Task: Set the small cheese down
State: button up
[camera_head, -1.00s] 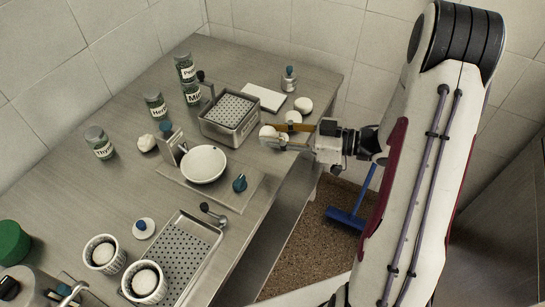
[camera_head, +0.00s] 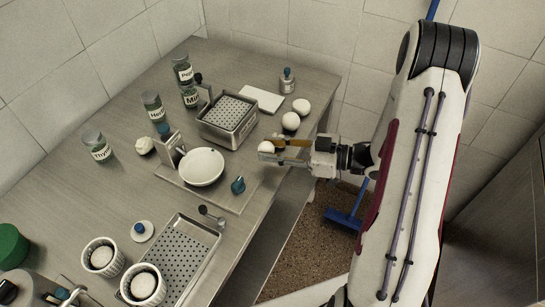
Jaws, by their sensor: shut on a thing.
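My gripper (camera_head: 268,151) reaches in from the right over the table's right edge. Its fingers are shut on a small white round cheese (camera_head: 266,146), which shows at the fingertips. Whether this cheese touches the tabletop cannot be told. Two other white round cheeses stand just behind the gripper, a nearer one (camera_head: 290,121) and a farther one (camera_head: 301,106), both apart from the fingers.
A perforated metal basket (camera_head: 239,135) stands left of the cheeses, with a white slab (camera_head: 262,99) behind it. A white bowl (camera_head: 202,167) sits on a board (camera_head: 232,199) left of the gripper. Jars line the back left. The table (camera_head: 95,190) has bare room at left.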

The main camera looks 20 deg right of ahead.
aim_at(273, 165)
jog(key=shift+f, duration=1.85)
jog(key=shift+f, duration=0.2)
jog(key=o, duration=1)
jog(key=shift+d, duration=0.1)
jog(key=shift+v, duration=3.85)
jog(key=shift+s+r, duration=0.15)
jog(key=shift+r, duration=0.05)
